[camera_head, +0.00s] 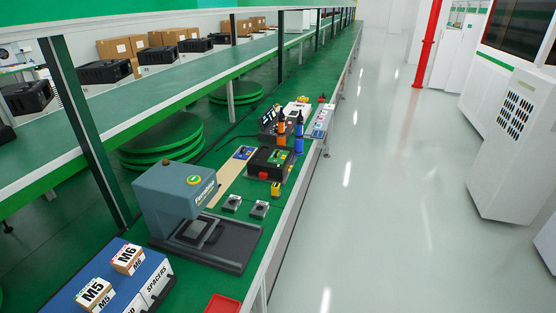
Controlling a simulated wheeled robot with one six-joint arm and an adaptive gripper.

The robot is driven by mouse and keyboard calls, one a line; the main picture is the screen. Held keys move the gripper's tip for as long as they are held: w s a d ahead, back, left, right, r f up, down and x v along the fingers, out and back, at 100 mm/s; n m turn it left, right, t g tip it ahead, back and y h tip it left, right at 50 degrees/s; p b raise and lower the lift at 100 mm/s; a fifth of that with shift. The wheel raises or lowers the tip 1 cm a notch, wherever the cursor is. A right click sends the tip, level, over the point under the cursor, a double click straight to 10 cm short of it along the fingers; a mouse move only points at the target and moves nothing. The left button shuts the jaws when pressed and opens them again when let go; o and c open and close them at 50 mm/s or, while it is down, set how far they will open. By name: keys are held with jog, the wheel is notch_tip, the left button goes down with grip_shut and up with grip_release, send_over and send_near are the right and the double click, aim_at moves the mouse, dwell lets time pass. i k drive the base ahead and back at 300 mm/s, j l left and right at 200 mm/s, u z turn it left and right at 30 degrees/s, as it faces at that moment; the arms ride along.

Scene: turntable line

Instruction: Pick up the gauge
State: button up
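No item can be told for certain as the gauge at this size. Small items that could be it lie on the green workbench (222,285): a yellow block (276,189) by the front edge, and two small grey pieces, one left (232,203) and one right (259,209), beside the press. A flat blue and tan item (243,153) lies farther back. A white and light-blue device (321,121) stands at the far front edge. My gripper is not in view.
A blue-grey press (175,195) stands on the bench. Labelled bins (150,285) and a red tray (222,304) are nearer. A black case (270,163), an orange-bodied bottle or tool (281,130) and a blue one (299,137) stand beyond. The floor (380,220) right of the bench is clear.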

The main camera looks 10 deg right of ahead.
aim_at(276, 193)
jog(key=i+l+u, duration=0.25)
jog(key=l, duration=0.15)
jog(key=l+u, duration=0.25)
jog(key=i+l+u, duration=0.2)
jog(key=l, duration=0.35)
jog(key=k, duration=0.1)
